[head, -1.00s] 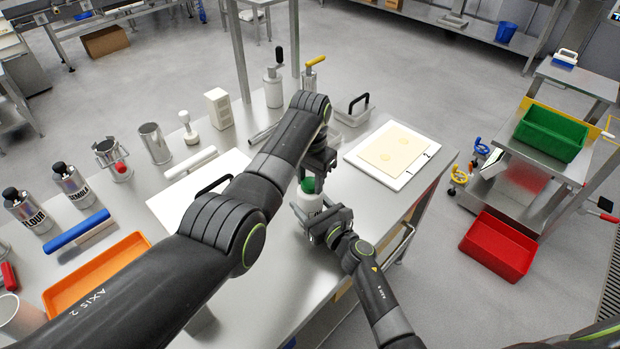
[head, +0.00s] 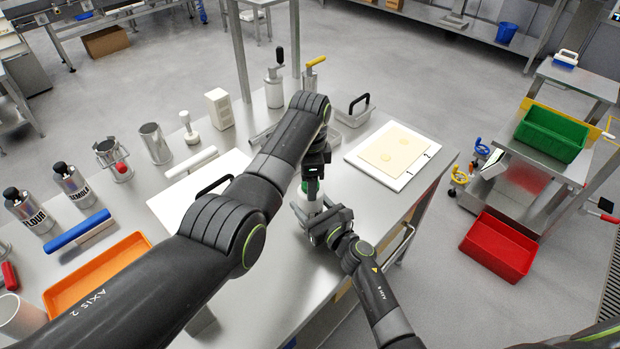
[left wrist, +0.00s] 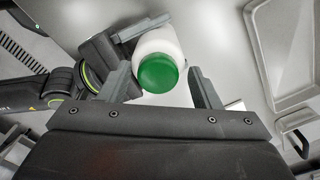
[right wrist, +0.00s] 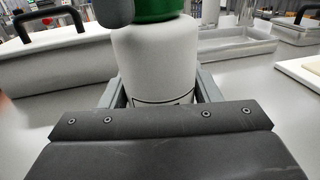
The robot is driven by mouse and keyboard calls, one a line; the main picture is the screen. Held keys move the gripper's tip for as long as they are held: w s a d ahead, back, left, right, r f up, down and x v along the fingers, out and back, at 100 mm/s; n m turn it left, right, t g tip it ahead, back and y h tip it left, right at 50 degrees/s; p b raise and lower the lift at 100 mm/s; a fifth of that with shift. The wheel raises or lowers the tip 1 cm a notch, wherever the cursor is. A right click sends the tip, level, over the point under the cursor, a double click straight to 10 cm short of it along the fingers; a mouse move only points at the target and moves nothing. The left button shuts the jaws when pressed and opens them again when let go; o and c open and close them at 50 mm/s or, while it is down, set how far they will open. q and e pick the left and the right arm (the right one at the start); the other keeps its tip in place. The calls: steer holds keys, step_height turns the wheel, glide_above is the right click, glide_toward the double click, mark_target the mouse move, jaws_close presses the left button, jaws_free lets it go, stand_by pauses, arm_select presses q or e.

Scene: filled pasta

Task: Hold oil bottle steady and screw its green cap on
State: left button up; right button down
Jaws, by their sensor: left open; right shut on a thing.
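The white oil bottle (head: 311,208) stands upright at the table's near right part; it also shows in the right wrist view (right wrist: 155,58). The green cap (left wrist: 158,72) sits at its top, seen from above in the left wrist view and partly in the right wrist view (right wrist: 158,9). Whether its thread is engaged cannot be told. My right gripper (right wrist: 155,90) is shut on the bottle's body, one finger each side. My left gripper (left wrist: 162,82) is open above the bottle, its fingers on either side of the cap with gaps. In the head view it hides most of the cap.
A white board with a pasta sheet (head: 388,158) lies to the right. A lidded tray with a black handle (head: 353,110) stands behind. Bare tabletop (head: 275,262) lies in front.

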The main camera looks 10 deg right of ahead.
arm_select(q)
steer(key=shift+r, duration=2.25)
steer(key=n, duration=0.2)
steer(key=r+n, duration=0.1)
steer(key=n, duration=0.6)
steer(key=shift+r, duration=0.4)
steer(key=n, duration=0.2)
steer(key=r+n, duration=0.1)
steer(key=n, duration=0.5)
steer(key=shift+s+r, duration=0.1)
steer(key=shift+r, duration=0.25)
